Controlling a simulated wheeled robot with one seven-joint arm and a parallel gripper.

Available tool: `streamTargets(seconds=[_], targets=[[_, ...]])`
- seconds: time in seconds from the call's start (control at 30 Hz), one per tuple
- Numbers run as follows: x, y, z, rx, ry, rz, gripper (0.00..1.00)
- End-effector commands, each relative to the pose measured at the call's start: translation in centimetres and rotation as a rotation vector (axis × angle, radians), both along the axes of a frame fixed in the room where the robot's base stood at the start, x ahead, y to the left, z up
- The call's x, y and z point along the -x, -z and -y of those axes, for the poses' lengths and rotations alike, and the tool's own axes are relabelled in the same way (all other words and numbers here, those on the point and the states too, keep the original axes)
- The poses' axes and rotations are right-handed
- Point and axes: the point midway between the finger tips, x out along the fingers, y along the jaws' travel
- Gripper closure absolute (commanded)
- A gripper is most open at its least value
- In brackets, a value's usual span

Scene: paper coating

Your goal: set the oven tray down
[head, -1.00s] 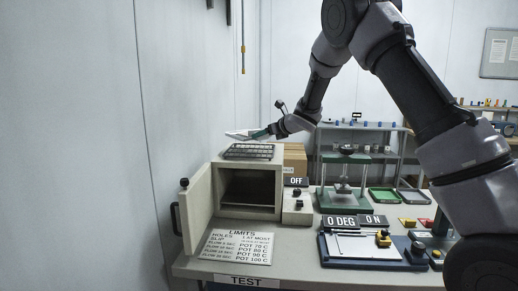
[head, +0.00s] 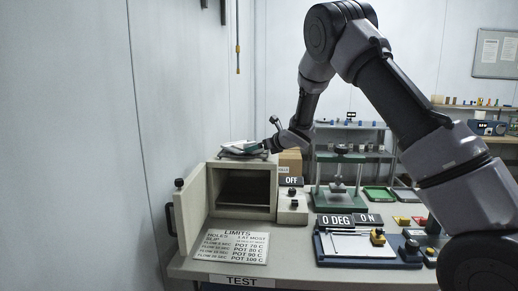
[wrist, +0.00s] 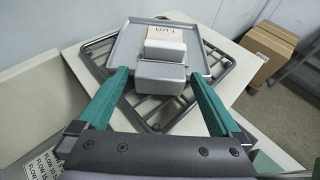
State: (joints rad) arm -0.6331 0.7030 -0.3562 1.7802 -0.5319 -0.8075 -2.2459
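The grey oven tray (wrist: 200,62) lies on the dark wire rack (wrist: 100,48) on top of the oven (head: 212,192), turned at an angle to the rack's bars. In the head view the tray (head: 236,145) is small and partly hidden by my gripper. An orange-edged card reading LOT 1 and a white block (wrist: 165,50) are on the tray. A grey block-like handle (wrist: 160,74) is at its near edge. My gripper (wrist: 158,76) has its green fingers spread on either side of the handle, with gaps visible on both sides.
The oven door (head: 188,217) stands open on the left and the chamber looks empty. A control box (head: 292,205) reading OFF stands right of the oven. A limits sign (head: 232,247) lies in front. A cardboard box (head: 290,163) is behind; a green press (head: 338,185) stands right.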

Motion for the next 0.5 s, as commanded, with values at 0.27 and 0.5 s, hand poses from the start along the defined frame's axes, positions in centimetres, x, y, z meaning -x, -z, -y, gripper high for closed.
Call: streamTargets(seconds=[0.27,0.5], targets=[[0.5,-0.6,0.5,0.0,0.001,0.001,0.0],[3.7,-2.5,3.6,-0.002,0.003,0.001,0.0]])
